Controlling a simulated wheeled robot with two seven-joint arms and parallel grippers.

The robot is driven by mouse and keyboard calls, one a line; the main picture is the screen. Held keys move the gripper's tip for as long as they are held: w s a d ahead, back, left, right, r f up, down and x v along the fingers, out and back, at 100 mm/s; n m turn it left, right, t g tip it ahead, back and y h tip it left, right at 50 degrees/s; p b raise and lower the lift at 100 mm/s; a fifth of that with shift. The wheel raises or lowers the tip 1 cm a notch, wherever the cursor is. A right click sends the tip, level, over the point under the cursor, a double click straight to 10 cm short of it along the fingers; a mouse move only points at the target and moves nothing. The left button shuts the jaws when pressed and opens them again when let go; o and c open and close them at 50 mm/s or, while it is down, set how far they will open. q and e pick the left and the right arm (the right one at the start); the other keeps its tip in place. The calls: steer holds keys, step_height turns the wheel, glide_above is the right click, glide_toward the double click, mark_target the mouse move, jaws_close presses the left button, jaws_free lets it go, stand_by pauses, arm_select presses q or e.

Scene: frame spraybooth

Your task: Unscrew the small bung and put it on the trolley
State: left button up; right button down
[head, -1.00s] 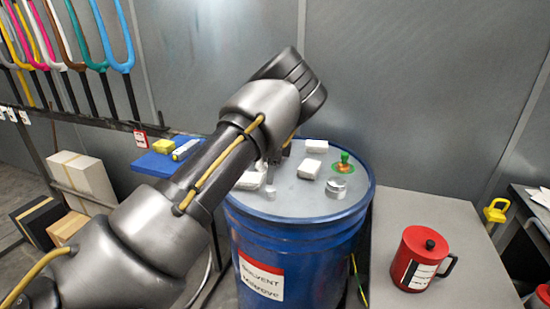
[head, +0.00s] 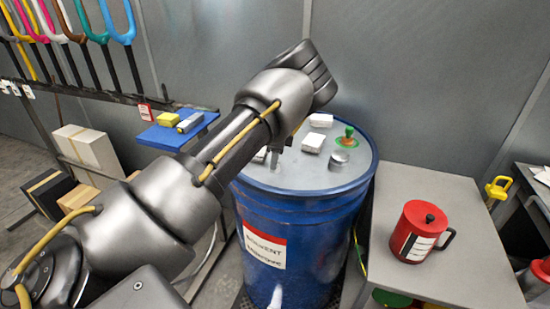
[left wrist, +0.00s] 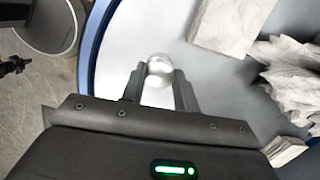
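The small bung (left wrist: 159,72) is a round silvery piece between my left fingertips in the left wrist view. My left gripper (left wrist: 160,83) is closed to about its width, with a finger against each side. In the head view the left gripper (head: 276,158) is over the near left part of the blue drum's lid (head: 302,177), and the bung cannot be made out there. Whether it is clear of the lid is hard to tell. A grey-topped table (head: 440,281), possibly the trolley, stands right of the drum. My right gripper is not in view.
A red can (head: 419,232) stands on the grey table.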

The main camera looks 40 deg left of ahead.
arm_select(q)
steer(key=c, duration=0.3)
steer(key=shift+o, duration=1.2)
steer(key=shift+c, duration=1.1)
steer(key=shift+r+p, duration=0.15)
steer(key=shift+p, duration=0.25)
steer(key=shift+r+n+p, duration=0.1)
steer(key=shift+n+p, duration=0.75)
steer(key=shift+n, duration=0.15)
steer(key=shift+n+p, duration=0.35)
steer(key=shift+n, duration=0.25)
steer(key=shift+f+n, duration=0.2)
steer(key=shift+n, duration=0.4)
steer(key=shift+f, duration=0.1)
